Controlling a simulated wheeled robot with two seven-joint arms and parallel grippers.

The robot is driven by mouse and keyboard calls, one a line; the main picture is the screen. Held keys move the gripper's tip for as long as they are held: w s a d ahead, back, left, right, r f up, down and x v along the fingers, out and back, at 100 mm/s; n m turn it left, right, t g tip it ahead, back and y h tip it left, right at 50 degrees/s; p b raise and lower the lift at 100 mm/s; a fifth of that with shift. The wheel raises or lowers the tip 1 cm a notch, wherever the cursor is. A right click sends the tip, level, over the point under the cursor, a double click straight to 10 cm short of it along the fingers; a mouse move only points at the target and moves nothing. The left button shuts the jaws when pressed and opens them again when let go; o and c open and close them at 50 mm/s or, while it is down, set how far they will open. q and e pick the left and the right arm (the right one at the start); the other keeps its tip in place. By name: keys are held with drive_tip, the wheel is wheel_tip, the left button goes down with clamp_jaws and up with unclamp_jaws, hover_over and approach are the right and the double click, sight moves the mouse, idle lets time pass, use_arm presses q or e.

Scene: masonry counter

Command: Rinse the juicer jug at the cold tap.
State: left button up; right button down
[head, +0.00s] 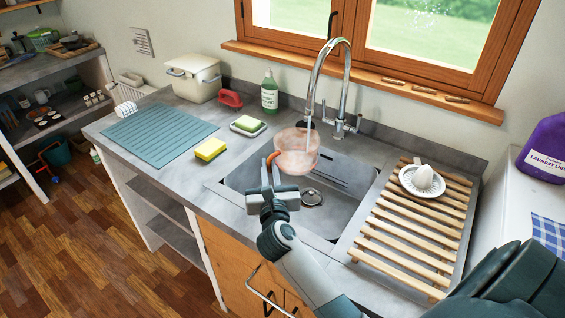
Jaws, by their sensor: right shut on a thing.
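The juicer jug (298,158) is a translucent pinkish vessel with an orange-red handle, over the sink basin (345,190). My right gripper (269,172) is shut on the jug's handle, at its near left side. The jug is held above the basin floor, below the spout of the chrome tap (345,80). A thin pale stream appears to run from the spout down to the jug. The tap's lever handles (340,127) are at its base, behind the basin. The juicer's white reamer top (422,181) rests on the wooden slatted rack (407,225). My left gripper is not in view.
A green soap bottle (269,93), a dish with a sponge (248,125) and a yellow sponge (210,149) stand left of the sink. A purple detergent bottle (545,150) is at right.

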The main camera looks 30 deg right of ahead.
drive_tip(key=shift+s, duration=0.15)
drive_tip(key=shift+s+d+r+p, duration=0.1)
drive_tip(key=shift+s+p, duration=0.2)
drive_tip(key=shift+s, duration=0.05)
drive_tip(key=shift+s, duration=0.1)
drive_tip(key=shift+w, duration=0.6)
idle(0.5)
drive_tip(key=shift+a, duration=0.2)
drive_tip(key=s+a, duration=0.2)
drive_tip(key=a, duration=0.5)
drive_tip(key=shift+a, duration=0.3)
idle(0.8)
drive_tip(key=shift+s, duration=0.1)
idle(1.4)
